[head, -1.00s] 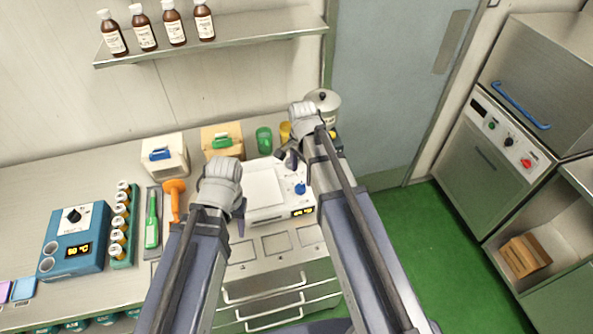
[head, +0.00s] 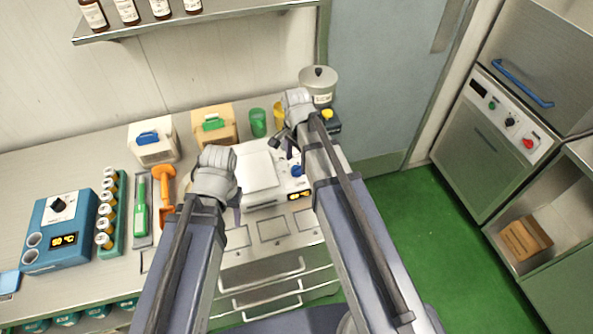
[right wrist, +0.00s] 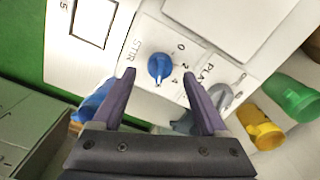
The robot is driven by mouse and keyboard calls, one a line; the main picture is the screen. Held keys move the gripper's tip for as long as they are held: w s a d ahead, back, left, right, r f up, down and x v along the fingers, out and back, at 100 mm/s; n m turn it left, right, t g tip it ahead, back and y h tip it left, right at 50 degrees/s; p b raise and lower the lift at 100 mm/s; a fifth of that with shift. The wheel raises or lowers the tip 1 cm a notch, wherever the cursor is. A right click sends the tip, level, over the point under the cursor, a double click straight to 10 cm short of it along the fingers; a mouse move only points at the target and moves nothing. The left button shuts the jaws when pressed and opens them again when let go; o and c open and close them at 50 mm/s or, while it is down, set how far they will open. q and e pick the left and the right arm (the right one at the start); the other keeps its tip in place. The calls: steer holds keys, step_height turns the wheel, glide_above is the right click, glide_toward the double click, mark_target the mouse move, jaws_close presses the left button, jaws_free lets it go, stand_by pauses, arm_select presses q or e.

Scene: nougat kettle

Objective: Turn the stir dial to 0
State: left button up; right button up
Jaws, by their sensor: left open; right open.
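The blue stir dial (right wrist: 160,67) is on the white hotplate stirrer (right wrist: 120,35); its pale pointer mark faces down in the right wrist view, below the printed 4, away from the 0. The dial (head: 297,170) also shows in the head view, partly hidden by my right arm. My right gripper (right wrist: 159,75) is open and empty, with the dial between its fingertips in the right wrist view; I see no contact and cannot tell the height gap. My left gripper (head: 237,210) is open, left of the stirrer, mostly hidden by its wrist.
A grey plate dial (right wrist: 220,96) sits close to my right finger. A yellow cup (right wrist: 260,130) and a green cup (right wrist: 293,98) stand nearby. A blue heater block (head: 60,235), an orange tool (head: 164,195) and a pot (head: 318,85) are on the bench.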

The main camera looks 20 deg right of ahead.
mark_target(297, 169)
step_height(297, 169, down, 3)
steer(key=shift+r+b, duration=0.2)
steer(key=shift+b, duration=0.55)
arm_select(q)
step_height(297, 169, down, 2)
steer(key=shift+f, duration=0.25)
arm_select(e)
jaws_close()
